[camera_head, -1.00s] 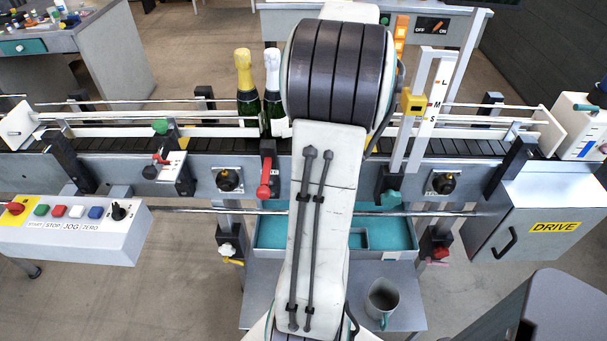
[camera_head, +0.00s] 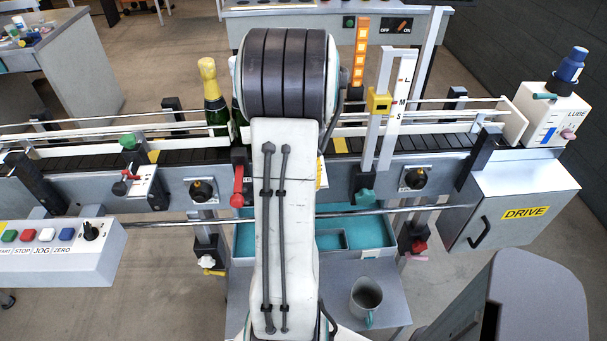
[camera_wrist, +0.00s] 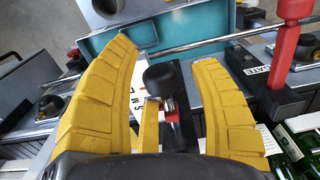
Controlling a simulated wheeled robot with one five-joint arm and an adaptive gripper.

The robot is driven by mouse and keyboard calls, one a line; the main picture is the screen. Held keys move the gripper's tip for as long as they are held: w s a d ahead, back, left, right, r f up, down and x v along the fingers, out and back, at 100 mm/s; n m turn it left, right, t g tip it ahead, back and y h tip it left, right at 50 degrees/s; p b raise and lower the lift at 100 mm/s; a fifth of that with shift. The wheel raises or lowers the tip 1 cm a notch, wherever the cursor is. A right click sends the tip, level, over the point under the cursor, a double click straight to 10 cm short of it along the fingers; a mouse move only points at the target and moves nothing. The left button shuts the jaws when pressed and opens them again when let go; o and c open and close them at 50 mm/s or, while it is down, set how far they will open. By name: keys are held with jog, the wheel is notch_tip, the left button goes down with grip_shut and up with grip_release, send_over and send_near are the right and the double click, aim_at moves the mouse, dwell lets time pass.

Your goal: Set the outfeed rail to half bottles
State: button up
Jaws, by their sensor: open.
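In the wrist view my gripper (camera_wrist: 180,48) is open, its yellow fingers on either side of a black round knob (camera_wrist: 160,78). The knob sits on a metal stem with a red part below it. I cannot tell if the fingers touch it. A white scale plate (camera_wrist: 135,95) with letters lies beside it, partly covered by the left finger, so the setting is not readable. The rails (camera_head: 435,114) run along the conveyor.
A red lever (camera_head: 238,185) stands close left of my arm; it also shows in the wrist view (camera_wrist: 290,45) by a GATE label. A gold-topped bottle (camera_head: 213,100) stands on the conveyor. An L-M-S post (camera_head: 398,95) rises to the right. A teal tray (camera_head: 375,235) lies below.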

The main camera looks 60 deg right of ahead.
jog(key=shift+f, duration=0.35)
jog(key=shift+c, duration=0.3)
